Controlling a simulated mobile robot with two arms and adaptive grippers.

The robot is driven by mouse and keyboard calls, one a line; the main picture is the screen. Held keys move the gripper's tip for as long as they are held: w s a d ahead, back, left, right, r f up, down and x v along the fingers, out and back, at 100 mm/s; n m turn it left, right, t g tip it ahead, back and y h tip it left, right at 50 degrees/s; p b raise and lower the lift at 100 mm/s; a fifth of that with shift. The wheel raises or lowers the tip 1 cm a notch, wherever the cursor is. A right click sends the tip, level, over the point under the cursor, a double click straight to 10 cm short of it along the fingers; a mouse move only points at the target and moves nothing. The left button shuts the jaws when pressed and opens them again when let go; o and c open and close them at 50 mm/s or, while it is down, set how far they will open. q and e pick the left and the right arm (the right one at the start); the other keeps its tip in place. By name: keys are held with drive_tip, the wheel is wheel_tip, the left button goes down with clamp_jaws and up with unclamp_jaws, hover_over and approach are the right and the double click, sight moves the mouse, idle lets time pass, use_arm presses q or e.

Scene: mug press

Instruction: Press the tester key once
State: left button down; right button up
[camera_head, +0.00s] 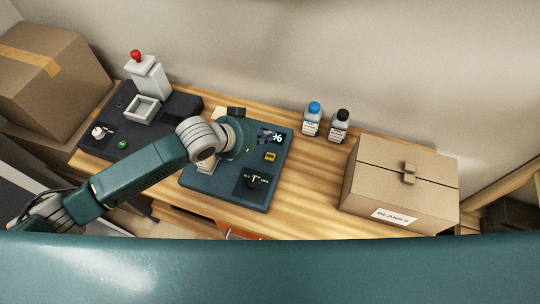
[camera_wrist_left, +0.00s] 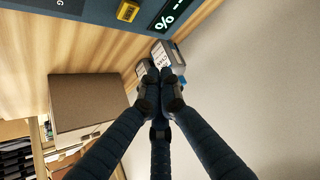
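The tester (camera_head: 225,184) is a dark blue flat unit in the middle of the bench. Its yellow key (camera_head: 270,157) sits right of centre, below a dark display (camera_head: 277,138) with a % sign. In the left wrist view the key (camera_wrist_left: 130,11) and the display (camera_wrist_left: 165,17) show at the top edge. My left gripper (camera_wrist_left: 158,76) has its fingertips together with nothing seen between them. In the head view my left wrist is over the tester's upper part, left of the key, and hides part of it. My right gripper is out of view.
A dark press unit (camera_head: 178,108) with a red-knobbed white column stands left of the tester. Two bottles, blue-capped (camera_head: 312,120) and black-capped (camera_head: 339,126), stand behind right. A cardboard box marked BLANKS (camera_head: 380,180) is at right. Bare wood lies between tester and box.

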use_arm(q)
drive_tip(key=b, duration=0.7)
hover_over(267, 157)
wheel_tip(267, 157, down, 7)
drive_tip(key=shift+w+r, duration=0.1)
drive_tip(key=shift+r, duration=0.1)
drive_tip(key=shift+d+f, duration=0.1)
drive_tip(key=shift+f, duration=0.75)
drive_tip(key=shift+f, duration=0.2)
drive_tip(key=shift+f, duration=0.25)
drive_tip(key=shift+f+b, duration=0.3)
drive_tip(key=shift+f, duration=0.2)
idle(0.5)
idle(0.3)
drive_tip(key=shift+r+p, duration=0.9)
drive_tip(key=shift+p, duration=0.15)
